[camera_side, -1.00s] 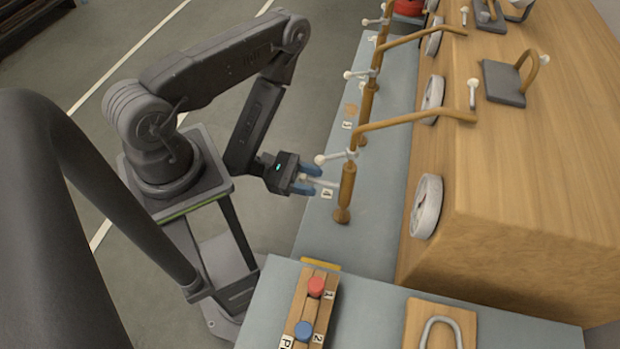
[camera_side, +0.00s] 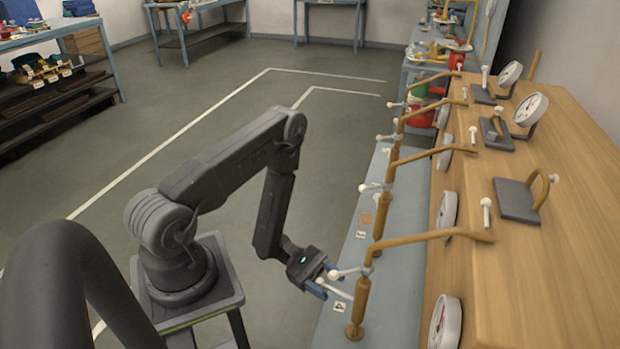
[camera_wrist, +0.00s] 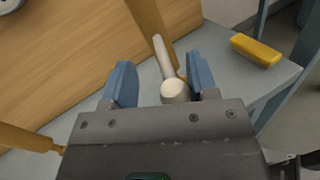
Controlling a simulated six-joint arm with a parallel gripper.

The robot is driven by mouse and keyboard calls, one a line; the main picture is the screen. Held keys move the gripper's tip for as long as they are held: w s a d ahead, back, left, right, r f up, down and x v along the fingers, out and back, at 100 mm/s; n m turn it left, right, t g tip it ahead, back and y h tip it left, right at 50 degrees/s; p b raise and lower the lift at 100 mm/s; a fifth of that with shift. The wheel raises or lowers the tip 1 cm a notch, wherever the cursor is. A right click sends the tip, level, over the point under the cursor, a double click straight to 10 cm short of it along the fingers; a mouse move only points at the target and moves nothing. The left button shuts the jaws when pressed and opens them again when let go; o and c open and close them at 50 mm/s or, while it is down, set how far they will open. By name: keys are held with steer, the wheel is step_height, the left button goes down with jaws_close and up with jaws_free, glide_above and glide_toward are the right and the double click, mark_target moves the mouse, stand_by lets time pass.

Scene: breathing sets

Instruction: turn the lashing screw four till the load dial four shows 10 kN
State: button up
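The nearest lashing screw (camera_side: 358,304) is an upright brown turnbuckle with pale ball-ended handle bars, standing by a small label (camera_side: 340,306) too small to read now. My gripper (camera_side: 326,284) is at its handle, left of the screw body. In the wrist view, my open blue fingers (camera_wrist: 161,80) stand on either side of a white bar (camera_wrist: 163,58) with a ball end (camera_wrist: 175,92). The ball is closer to the right finger, and a gap shows on the left. The nearest round dial (camera_side: 445,322) is on the wooden block's side, cut by the frame edge; its reading is not legible.
Several similar screws with brown rods (camera_side: 425,155) run back along the grey-blue bench (camera_side: 335,330). The wooden block (camera_side: 560,220) rises to their right. A yellow block (camera_wrist: 257,50) lies near the bench edge. Open floor (camera_side: 300,130) is beyond my arm.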

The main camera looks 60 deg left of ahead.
steer(key=s+a+r+m+g, duration=0.1)
steer(key=a+m+g, duration=0.15)
steer(key=a, duration=1.15)
steer(key=w+d+r+m+g+y, duration=0.1)
steer(key=d+r+m+g+y, duration=0.2)
steer(key=r, duration=0.5)
steer(key=w+d+r+m+g+y, duration=0.1)
steer(key=w+r+m+g+y, duration=0.15)
steer(key=r+m+g, duration=0.35)
steer(key=s+d+r+m+t+y, duration=0.2)
steer(key=s+d+r+y, duration=0.1)
steer(key=r, duration=0.5)
steer(key=s+d+r+m+t+y, duration=0.3)
steer(key=d+r+y, duration=0.2)
steer(key=r, duration=0.3)
steer(key=shift+s+d+m+y, duration=0.15)
steer(key=shift+s+m+y, duration=0.2)
steer(key=shift+y, duration=0.3)
steer(key=shift+r+t, duration=0.1)
steer(key=shift+t, duration=0.15)
